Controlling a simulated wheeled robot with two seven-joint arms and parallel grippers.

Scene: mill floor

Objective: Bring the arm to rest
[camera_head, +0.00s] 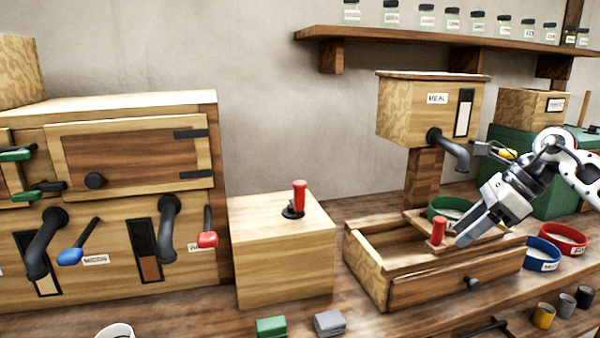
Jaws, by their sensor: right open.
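My right gripper (472,232) reaches in from the right side of the head view. It is open and its fingers point down and left. They appear above the open wooden drawer box (455,287), close to a small red peg (438,231) on a board there. I cannot tell whether the fingers touch the peg. Nothing shows between the fingers. A green-rimmed bowl (436,212) sits just behind the fingers, under the spout of the MEAL hopper (400,112). My left gripper is not in view.
A wooden block with a red-handled lever (299,196) stands mid-table. A cabinet with spouts and a blue lever (70,256) fills the left. Blue (543,254) and red (568,238) bowls and small cups (544,315) stand at right. A jar shelf (440,41) hangs above.

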